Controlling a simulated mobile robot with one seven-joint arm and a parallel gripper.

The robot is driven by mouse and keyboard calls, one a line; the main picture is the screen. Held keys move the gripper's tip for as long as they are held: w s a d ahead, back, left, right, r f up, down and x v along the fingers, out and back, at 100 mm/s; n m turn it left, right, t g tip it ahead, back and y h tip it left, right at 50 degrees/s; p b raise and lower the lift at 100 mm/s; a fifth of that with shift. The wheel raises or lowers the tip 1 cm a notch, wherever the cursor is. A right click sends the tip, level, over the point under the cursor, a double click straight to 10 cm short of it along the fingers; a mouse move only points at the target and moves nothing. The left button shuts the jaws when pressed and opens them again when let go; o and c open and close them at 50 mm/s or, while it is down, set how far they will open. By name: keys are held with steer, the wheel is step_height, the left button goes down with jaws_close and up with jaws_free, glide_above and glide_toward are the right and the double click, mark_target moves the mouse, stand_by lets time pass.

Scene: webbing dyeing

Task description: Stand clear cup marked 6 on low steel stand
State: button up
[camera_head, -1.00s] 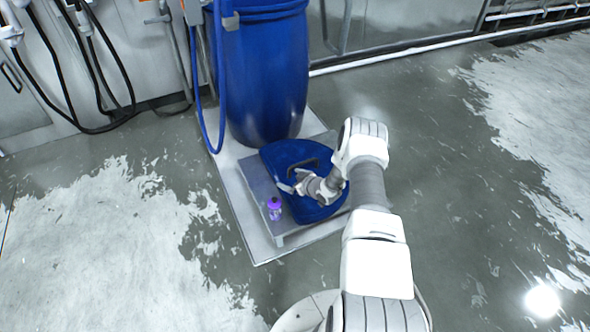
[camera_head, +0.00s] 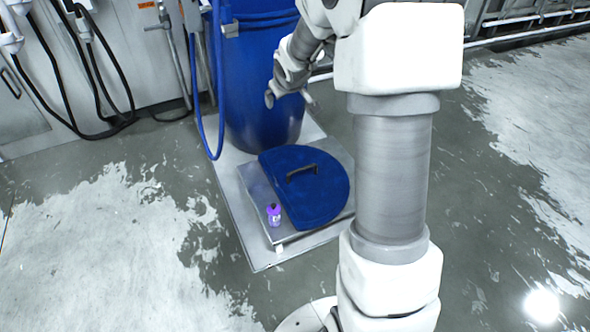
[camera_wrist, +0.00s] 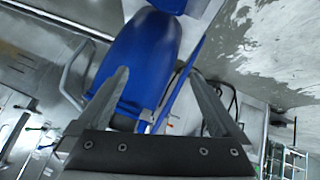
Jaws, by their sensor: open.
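The low steel stand (camera_head: 255,184) sits on a pale floor plate in front of the blue barrel. A small purple container (camera_head: 274,214) stands upright on its front left part. No number is legible on it, and I cannot tell whether it is the clear cup marked 6. A dark blue half-round lid (camera_head: 318,187) with a handle lies on the stand, right of the container. My gripper (camera_head: 290,100) is raised in front of the barrel, above and behind the lid. In the wrist view my gripper (camera_wrist: 160,75) is open with nothing between its fingers.
The large blue barrel (camera_head: 262,95) stands behind the stand, with a blue hose (camera_head: 221,90) at its left. Black hoses (camera_head: 90,75) hang on the wall at the left. The wet floor (camera_head: 130,240) left of the plate is free.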

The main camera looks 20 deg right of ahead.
steer(key=s+a+r+m+g, duration=0.1)
steer(key=s+a+r, duration=0.2)
steer(key=s+r, duration=0.35)
steer(key=s+a+r+m, duration=0.1)
steer(key=s+a+r, duration=0.25)
steer(key=s, duration=0.55)
steer(key=s+a+g+y, duration=0.1)
steer(key=s+a, duration=0.1)
steer(key=s, duration=0.7)
steer(key=s+a+y, duration=0.1)
steer(key=s+a, duration=0.2)
steer(key=s, duration=0.7)
steer(key=shift+s+a+g, duration=0.15)
steer(key=shift+a+g, duration=0.1)
steer(key=shift+g, duration=0.15)
step_height(320, 180, up, 29)
steer(key=p, duration=2.8)
steer(key=shift+p, duration=0.4)
steer(key=shift+f, duration=0.1)
